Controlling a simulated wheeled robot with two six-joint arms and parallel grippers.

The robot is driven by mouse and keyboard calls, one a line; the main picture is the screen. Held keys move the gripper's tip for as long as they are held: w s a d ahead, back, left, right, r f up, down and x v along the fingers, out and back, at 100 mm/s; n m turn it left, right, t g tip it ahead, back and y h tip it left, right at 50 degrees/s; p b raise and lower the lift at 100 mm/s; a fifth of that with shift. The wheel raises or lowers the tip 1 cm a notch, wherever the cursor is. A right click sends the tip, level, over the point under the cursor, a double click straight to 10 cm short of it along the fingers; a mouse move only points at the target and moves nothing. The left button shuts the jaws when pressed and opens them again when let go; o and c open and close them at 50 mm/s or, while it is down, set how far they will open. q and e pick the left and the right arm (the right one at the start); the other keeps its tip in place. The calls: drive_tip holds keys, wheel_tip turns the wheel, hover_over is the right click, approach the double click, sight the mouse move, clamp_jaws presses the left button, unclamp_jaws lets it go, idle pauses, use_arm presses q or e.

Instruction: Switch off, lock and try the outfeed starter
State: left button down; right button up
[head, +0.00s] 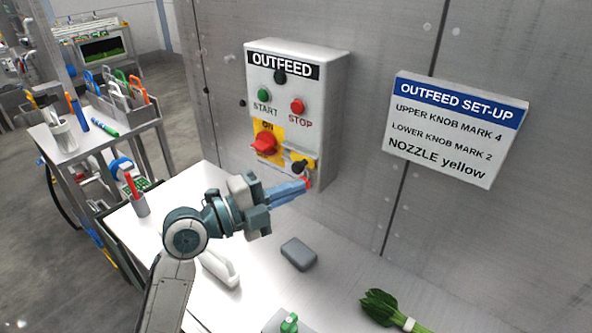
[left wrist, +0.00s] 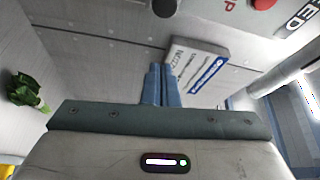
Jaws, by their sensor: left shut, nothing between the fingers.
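The outfeed starter (head: 330,95) is a grey wall box with a green START button (head: 263,95) and a red STOP button (head: 298,105). Below them a red switch handle (head: 264,143) sits on a yellow plate marked ON; I cannot tell its exact setting. A black part on a yellow base (head: 300,166) is at the box's lower right. A small red piece (head: 307,183) shows beside my fingertips; I cannot tell what it is. My left gripper (head: 303,187) is shut and empty just below the box; its closed blue fingers also show in the left wrist view (left wrist: 161,85). My right gripper is out of view.
A set-up sign (head: 455,130) is on the wall to the right. On the white counter (head: 340,290) lie a grey block (head: 298,254) and leafy greens (head: 381,306). A steel side table (head: 85,140) at left holds a rack with coloured tools (head: 120,100).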

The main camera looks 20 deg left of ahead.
use_arm(q)
drive_tip(key=w+p, duration=0.3)
drive_tip(key=w, duration=0.2)
drive_tip(key=shift+a+f+p, duration=0.1)
drive_tip(key=shift+f+p, duration=0.1)
drive_tip(key=shift+p, duration=0.2)
idle(0.4)
drive_tip(key=a+b, duration=0.1)
drive_tip(key=w+a+b, duration=0.1)
drive_tip(key=b, duration=0.1)
drive_tip(key=a+b, duration=0.1)
drive_tip(key=shift+w+a+b, duration=0.25)
drive_tip(key=shift+a+b, duration=0.15)
